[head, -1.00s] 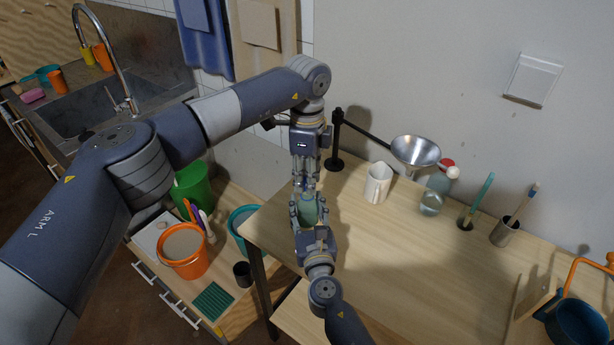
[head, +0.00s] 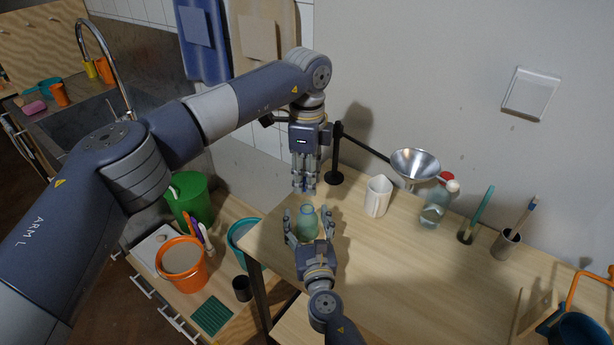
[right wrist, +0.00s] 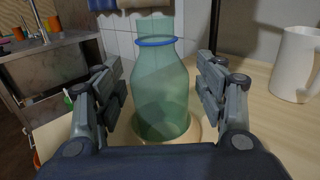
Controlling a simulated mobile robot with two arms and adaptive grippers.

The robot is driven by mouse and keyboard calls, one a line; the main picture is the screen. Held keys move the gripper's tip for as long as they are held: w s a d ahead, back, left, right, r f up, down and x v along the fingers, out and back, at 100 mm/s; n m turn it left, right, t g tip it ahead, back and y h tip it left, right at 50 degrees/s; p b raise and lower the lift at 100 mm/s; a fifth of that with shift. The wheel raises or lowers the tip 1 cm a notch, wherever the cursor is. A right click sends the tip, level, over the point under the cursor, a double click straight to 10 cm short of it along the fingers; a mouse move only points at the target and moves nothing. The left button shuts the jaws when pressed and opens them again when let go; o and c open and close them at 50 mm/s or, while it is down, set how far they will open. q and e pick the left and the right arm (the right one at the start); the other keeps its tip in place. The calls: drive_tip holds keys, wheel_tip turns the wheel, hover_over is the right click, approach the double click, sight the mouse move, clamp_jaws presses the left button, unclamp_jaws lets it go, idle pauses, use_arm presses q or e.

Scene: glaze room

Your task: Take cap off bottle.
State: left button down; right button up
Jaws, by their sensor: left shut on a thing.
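The green translucent bottle (head: 308,222) stands upright on the wooden table.
A white mug (head: 377,197) stands right of the bottle, near a black stand (head: 336,160) and a metal funnel (head: 414,165). A clear bottle (head: 435,207) and brush holder (head: 506,244) are further right. The table's left edge is close to the bottle. The middle table is clear.

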drive_tip(key=shift+s, duration=0.1)
drive_tip(key=s, duration=0.4)
drive_tip(key=s+d, duration=0.1)
drive_tip(key=s, duration=0.6)
drive_tip(key=shift+s+d, duration=0.35)
drive_tip(key=shift+d, duration=0.05)
